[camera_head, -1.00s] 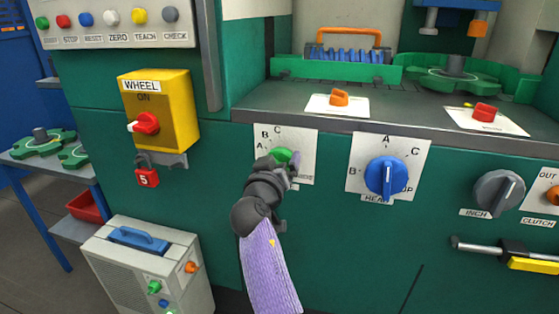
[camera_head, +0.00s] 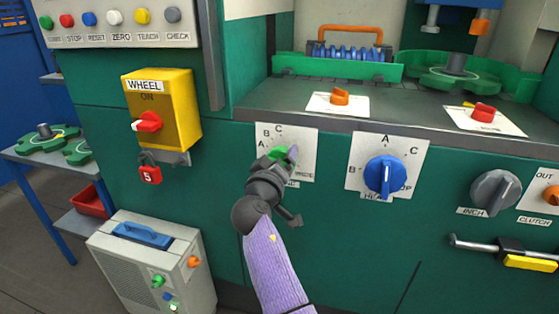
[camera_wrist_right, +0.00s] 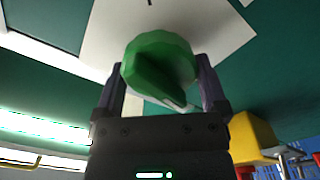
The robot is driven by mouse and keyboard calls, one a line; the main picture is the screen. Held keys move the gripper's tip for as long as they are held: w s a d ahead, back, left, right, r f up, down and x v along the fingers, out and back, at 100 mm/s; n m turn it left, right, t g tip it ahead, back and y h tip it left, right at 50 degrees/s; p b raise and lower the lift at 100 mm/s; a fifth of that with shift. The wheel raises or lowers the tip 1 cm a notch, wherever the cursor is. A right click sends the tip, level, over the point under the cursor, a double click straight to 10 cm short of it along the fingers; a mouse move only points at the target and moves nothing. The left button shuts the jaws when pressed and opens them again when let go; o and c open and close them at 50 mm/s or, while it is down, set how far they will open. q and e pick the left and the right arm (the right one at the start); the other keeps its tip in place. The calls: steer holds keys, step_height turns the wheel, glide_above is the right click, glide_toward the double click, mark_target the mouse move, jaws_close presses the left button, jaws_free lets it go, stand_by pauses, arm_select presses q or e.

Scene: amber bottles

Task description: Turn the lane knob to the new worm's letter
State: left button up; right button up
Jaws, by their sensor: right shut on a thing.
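The green knob (camera_head: 278,153) sits on a white plate (camera_head: 305,140) with the letters A, B and C around its left and upper side. My right gripper (camera_head: 283,157) is shut on this knob, and its wrist covers part of the plate's label. In the right wrist view, the green knob (camera_wrist_right: 155,62) lies between my two fingers (camera_wrist_right: 162,78), one on each side. The exact letter its pointer faces cannot be told. A rack of blue ribbed parts (camera_head: 345,56) with an orange handle stands on the ledge above. My left gripper is not in view.
A blue knob (camera_head: 386,176) on another lettered plate is to the right, with a grey INCH knob (camera_head: 496,193) further right. A yellow WHEEL box (camera_head: 180,112) with a red switch and padlock is left. A grey cabinet (camera_head: 150,262) stands lower left.

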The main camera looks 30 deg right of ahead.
steer(key=o, duration=0.9)
steer(key=p+v, duration=0.2)
steer(key=v, duration=0.8)
steer(key=shift+d, duration=0.1)
